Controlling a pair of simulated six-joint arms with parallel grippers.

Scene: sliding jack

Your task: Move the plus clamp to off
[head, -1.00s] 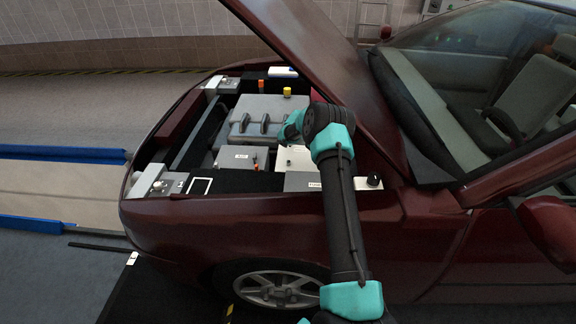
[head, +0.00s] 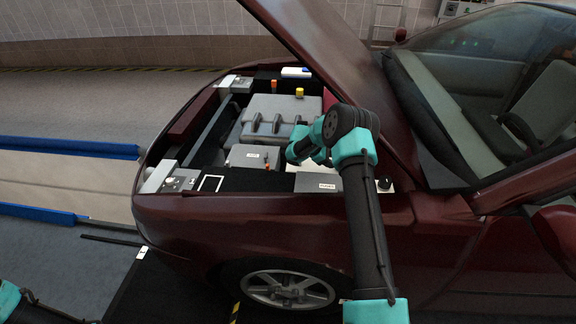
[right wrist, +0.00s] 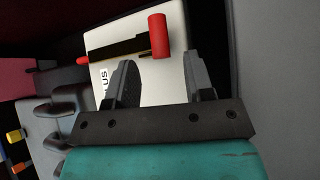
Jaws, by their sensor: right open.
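The plus clamp shows in the right wrist view as a red cylindrical handle (right wrist: 158,36) on a black bar with a red end. It lies over a pale box (right wrist: 120,65) whose partly hidden label reads "US". My right gripper (right wrist: 160,78) is open and empty, its two dark fingers on either side below the handle, apart from it. In the head view my right arm reaches into the engine bay, and its gripper and the clamp are hidden behind it. A pale box (head: 306,162) shows beside the arm. My left arm shows only at the bottom left corner; its gripper is outside the view.
A dark red car has its hood (head: 300,45) raised over the bay. A grey engine cover (head: 270,118) and a grey labelled box (head: 248,156) fill the bay. Orange and yellow caps stand at the back. The front fender edge (head: 250,205) borders the bay.

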